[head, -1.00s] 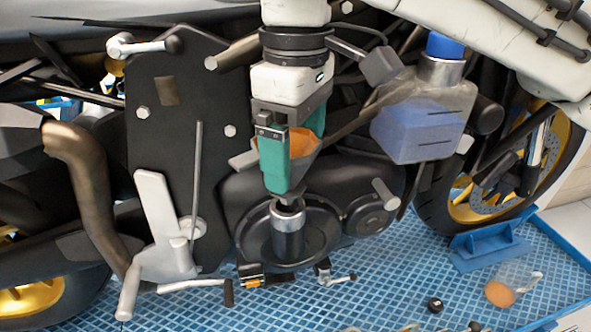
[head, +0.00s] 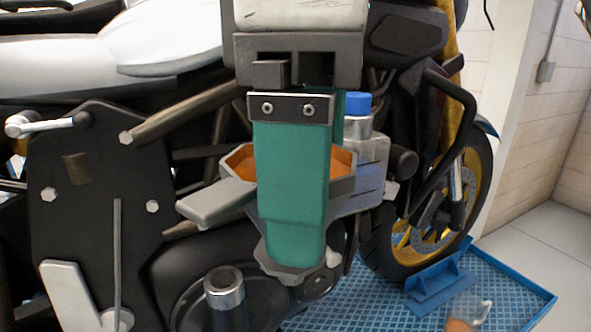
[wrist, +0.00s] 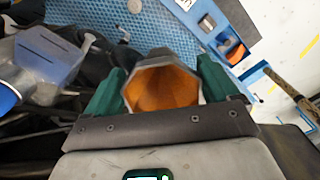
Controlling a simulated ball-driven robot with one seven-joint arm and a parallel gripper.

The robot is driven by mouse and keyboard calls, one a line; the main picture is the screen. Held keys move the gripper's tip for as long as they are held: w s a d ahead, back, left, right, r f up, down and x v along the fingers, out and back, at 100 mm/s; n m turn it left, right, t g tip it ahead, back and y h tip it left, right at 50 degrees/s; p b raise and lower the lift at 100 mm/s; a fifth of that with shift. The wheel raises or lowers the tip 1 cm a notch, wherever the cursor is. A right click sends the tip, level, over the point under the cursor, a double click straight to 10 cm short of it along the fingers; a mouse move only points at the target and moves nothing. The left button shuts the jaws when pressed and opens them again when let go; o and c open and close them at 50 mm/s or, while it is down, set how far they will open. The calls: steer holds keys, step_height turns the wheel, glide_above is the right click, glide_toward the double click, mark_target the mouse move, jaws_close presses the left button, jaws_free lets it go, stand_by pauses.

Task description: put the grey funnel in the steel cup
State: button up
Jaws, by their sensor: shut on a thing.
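The grey funnel (head: 217,201) has an orange inside and a flat grey handle to the left. My gripper (head: 293,235) is shut on it, with green fingers on either side. In the wrist view, the funnel's wide orange mouth (wrist: 160,88) shows between the fingers. The front finger hides much of the funnel in the head view, and its grey lower end shows beneath. The steel cup (head: 225,292) is a short upright cylinder with a round open top at the lower left. The funnel is up and to the right of it in the picture, apart from it.
A motorcycle with a dark engine cover (head: 180,285) fills the space behind. A translucent container with a blue cap (head: 358,103) is behind the gripper.

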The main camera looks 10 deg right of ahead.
step_height(320, 180, up, 4)
steer(key=p, duration=0.4)
steer(key=shift+r, duration=0.1)
